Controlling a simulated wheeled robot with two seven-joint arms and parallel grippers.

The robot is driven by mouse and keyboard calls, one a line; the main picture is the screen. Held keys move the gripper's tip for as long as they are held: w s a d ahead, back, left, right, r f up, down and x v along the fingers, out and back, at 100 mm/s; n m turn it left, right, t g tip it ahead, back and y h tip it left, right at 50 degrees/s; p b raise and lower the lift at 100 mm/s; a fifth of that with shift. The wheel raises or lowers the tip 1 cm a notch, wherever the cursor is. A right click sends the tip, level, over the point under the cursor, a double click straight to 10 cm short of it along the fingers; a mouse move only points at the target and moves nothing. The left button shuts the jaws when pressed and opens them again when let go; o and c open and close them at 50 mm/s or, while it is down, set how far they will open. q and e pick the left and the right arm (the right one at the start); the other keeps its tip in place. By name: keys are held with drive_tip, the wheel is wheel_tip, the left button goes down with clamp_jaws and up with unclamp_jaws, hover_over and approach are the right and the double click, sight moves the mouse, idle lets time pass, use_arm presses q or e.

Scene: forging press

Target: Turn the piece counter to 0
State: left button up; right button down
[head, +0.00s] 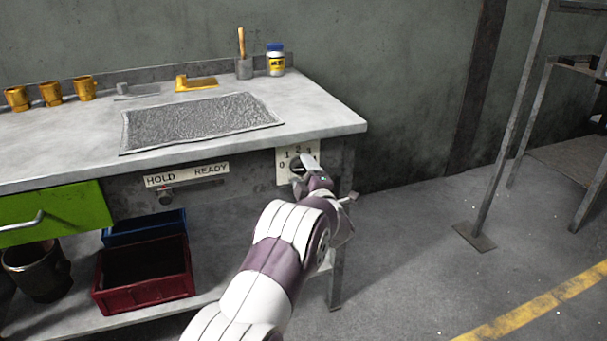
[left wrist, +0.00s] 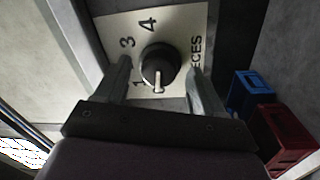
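The piece counter is a dark round knob (left wrist: 160,65) on a pale number plate (head: 283,174) at the right end of the bench front. In the left wrist view the plate appears turned sideways, with 1, 3, 4 and part of PIECES readable. The knob's light pointer mark faces the bottom of that view, the side past the 1, where the plate's 0 lies in the head view. My left gripper (left wrist: 163,80) is open, its fingers on either side of the knob with gaps visible. The 2 is hidden in the wrist view. My right gripper is out of view.
A HOLD/READY slider (head: 166,199) is on the bench front, left of the plate. A green drawer (head: 75,212) is farther left. Red (head: 145,291) and blue (head: 118,238) bins stand on the shelf below. The floor right of the bench is clear up to a metal rack (head: 510,125).

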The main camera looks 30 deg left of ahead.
use_arm(q)
drive_tip(key=shift+s+d, duration=0.15)
drive_tip(key=shift+d, duration=0.05)
drive_tip(key=p+v, duration=0.4)
drive_tip(key=v, duration=0.8)
drive_tip(key=shift+s, duration=0.15)
